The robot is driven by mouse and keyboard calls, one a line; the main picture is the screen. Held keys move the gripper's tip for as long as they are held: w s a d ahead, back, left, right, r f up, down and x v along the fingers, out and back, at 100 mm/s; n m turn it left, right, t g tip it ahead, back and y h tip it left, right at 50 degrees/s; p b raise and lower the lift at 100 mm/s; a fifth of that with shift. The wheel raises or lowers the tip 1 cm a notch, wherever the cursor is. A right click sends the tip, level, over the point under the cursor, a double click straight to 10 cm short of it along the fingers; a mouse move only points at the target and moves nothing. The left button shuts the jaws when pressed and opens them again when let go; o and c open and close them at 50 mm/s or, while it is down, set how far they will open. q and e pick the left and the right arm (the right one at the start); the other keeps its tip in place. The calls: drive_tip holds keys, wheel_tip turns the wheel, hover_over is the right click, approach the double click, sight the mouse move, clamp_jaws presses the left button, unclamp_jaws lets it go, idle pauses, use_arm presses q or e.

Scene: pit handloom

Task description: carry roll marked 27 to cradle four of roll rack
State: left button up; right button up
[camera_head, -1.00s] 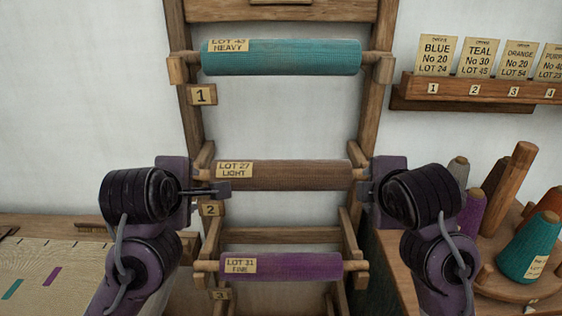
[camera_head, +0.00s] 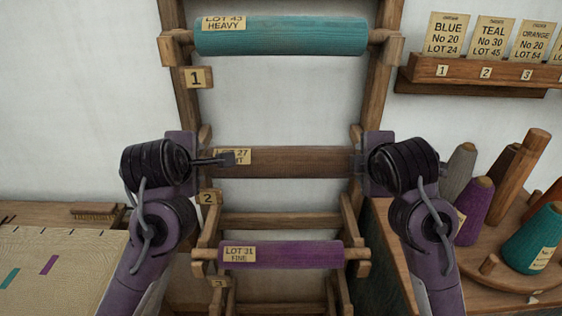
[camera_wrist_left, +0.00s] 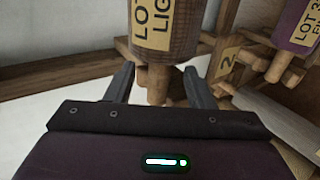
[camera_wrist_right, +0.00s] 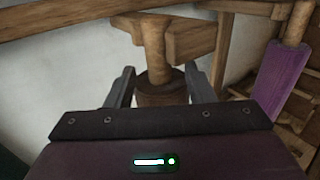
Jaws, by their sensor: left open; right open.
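The brown roll marked 27 (camera_head: 300,162) lies level across the rack at cradle 2; its label is partly covered in the head view. My left gripper (camera_head: 228,158) is at its left end. In the left wrist view the open fingers (camera_wrist_left: 158,86) stand on either side of the roll's end peg (camera_wrist_left: 157,84). My right gripper is at the right end, its fingers mostly hidden in the head view. In the right wrist view the open fingers (camera_wrist_right: 160,86) straddle the roll's brown end (camera_wrist_right: 160,90). The roll rack (camera_head: 383,90) shows tags 1, 2 and 3; I see no tag 4.
A teal roll (camera_head: 280,38) rests at cradle 1 above, and a purple roll (camera_head: 300,254) at cradle 3 below. A card shelf (camera_head: 470,75) is at the upper right. Yarn cones (camera_head: 476,205) stand on a wooden stand at the right. A patterned cloth (camera_head: 65,262) lies at the left.

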use_arm(q)
drive_tip(key=shift+x, duration=1.65)
use_arm(e)
drive_tip(key=shift+x, duration=1.6)
use_arm(q)
clamp_jaws()
use_arm(e)
clamp_jaws()
drive_tip(key=shift+r, duration=0.1)
